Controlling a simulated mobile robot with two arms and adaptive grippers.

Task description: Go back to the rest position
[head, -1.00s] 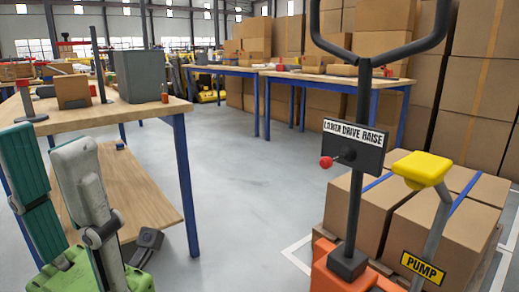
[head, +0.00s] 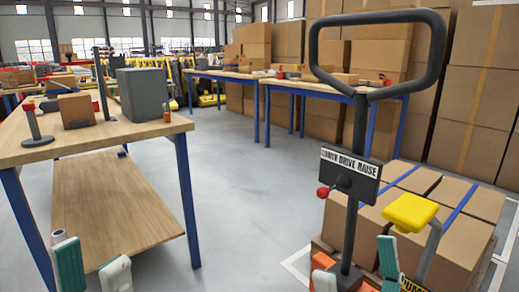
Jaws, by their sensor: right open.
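My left gripper (head: 90,258) shows at the bottom left of the head view. Its two teal and white finger ends stand apart, with nothing between them, in front of the workbench's lower shelf. My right gripper (head: 356,266) is at the bottom right. One teal finger and one white finger end stand well apart, seen in front of the black post of the lift truck. I see nothing held in it. The lower parts of both grippers are cut off by the frame.
A workbench (head: 100,140) with a grey box and a cardboard box stands at left. At right is a lift truck handle (head: 368,95) with a sign (head: 350,175), a yellow PUMP grip (head: 410,212) and cartons (head: 440,215). Clear floor (head: 235,180) lies between.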

